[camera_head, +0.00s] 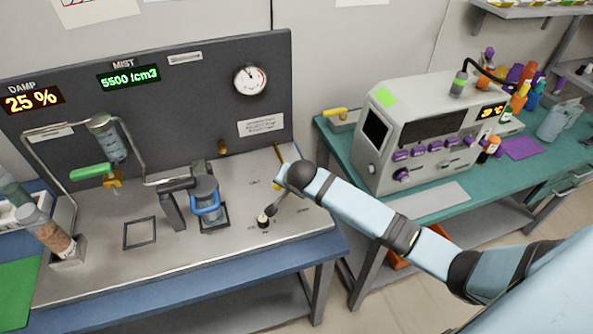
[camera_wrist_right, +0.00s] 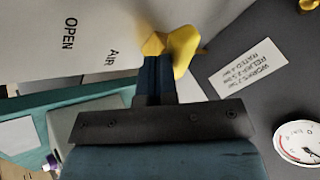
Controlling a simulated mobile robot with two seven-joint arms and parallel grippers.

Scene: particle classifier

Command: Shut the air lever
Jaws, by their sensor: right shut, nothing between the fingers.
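The yellow air lever (camera_head: 279,154) stands near the right end of the steel worktop, in front of the dark panel; my right gripper partly hides it. In the wrist view its yellow part (camera_wrist_right: 184,46) is right at my fingertips; I cannot tell whether they touch it. The printed words AIR (camera_wrist_right: 112,57) and OPEN (camera_wrist_right: 69,34) are left of it. My right gripper (camera_head: 281,180) is shut and empty beside the lever; its narrow blue fingers also show in the wrist view (camera_wrist_right: 155,66). My left gripper is not in view.
A blue-handled jar (camera_head: 206,203) and a bent metal frame (camera_head: 140,155) are to the left. A grey instrument (camera_head: 425,120) stands on the teal bench (camera_head: 345,150) to the right.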

